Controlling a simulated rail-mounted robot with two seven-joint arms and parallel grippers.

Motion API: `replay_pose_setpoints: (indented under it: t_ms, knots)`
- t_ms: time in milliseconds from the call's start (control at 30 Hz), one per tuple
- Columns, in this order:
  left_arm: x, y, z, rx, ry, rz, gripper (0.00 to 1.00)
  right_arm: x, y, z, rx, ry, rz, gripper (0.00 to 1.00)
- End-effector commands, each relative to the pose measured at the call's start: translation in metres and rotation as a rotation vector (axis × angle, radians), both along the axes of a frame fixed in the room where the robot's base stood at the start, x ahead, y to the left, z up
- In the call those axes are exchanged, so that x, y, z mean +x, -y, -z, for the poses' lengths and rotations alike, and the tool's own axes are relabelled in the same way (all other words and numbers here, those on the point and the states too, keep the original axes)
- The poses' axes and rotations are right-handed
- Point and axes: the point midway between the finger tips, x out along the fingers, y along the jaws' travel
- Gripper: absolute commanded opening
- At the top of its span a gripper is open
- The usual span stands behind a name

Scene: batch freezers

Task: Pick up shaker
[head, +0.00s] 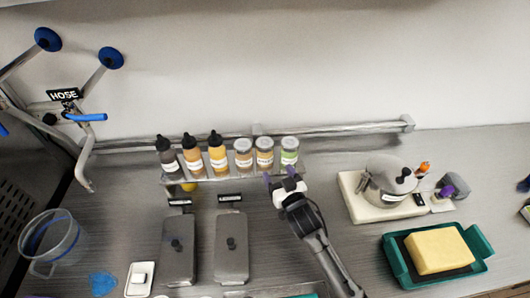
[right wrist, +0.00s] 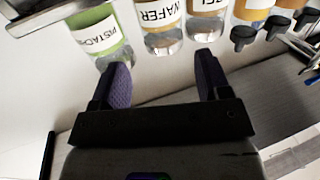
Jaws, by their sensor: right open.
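Three clear shakers with pale lids stand at the right end of a row on a low rack: the green pistachio shaker (head: 289,152), the wafer shaker (head: 264,155) and a brown-filled shaker (head: 243,156). My right gripper (head: 280,177) is open and empty, just in front of the wafer and pistachio shakers. In the right wrist view, its purple fingers (right wrist: 163,77) point toward the row. The wafer shaker (right wrist: 160,28) lies between and beyond the fingertips, with the pistachio shaker (right wrist: 98,35) beyond the left finger. My left gripper is not in view.
Several squeeze bottles (head: 193,155) share the rack to the left. Lidded metal pans (head: 231,247) sit in front. A metal pot (head: 386,182) and a green tray (head: 395,262) with a yellow block stand right. A clear pitcher (head: 48,250) is left.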

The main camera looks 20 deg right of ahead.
Motion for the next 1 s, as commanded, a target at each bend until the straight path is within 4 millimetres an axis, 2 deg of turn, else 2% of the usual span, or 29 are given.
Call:
replay_pose_setpoints:
  t_ms: [33, 200, 467, 800, 1000]
  knots:
    - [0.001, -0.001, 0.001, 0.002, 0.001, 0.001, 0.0, 0.009, -0.001, -0.001, -0.001, 0.001, 0.0, 0.7]
    - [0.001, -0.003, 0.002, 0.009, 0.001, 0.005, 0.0, 0.029, -0.001, 0.0, -0.002, 0.0, 0.001, 0.7]
    - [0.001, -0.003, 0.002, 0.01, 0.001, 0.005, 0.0, 0.042, -0.002, -0.001, -0.001, 0.0, 0.001, 0.7]
    - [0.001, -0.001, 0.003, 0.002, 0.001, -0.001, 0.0, 0.081, -0.004, -0.002, -0.002, 0.0, 0.0, 0.7]
    - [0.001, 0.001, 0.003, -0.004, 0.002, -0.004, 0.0, 0.089, -0.005, -0.002, -0.002, -0.001, 0.0, 0.7]
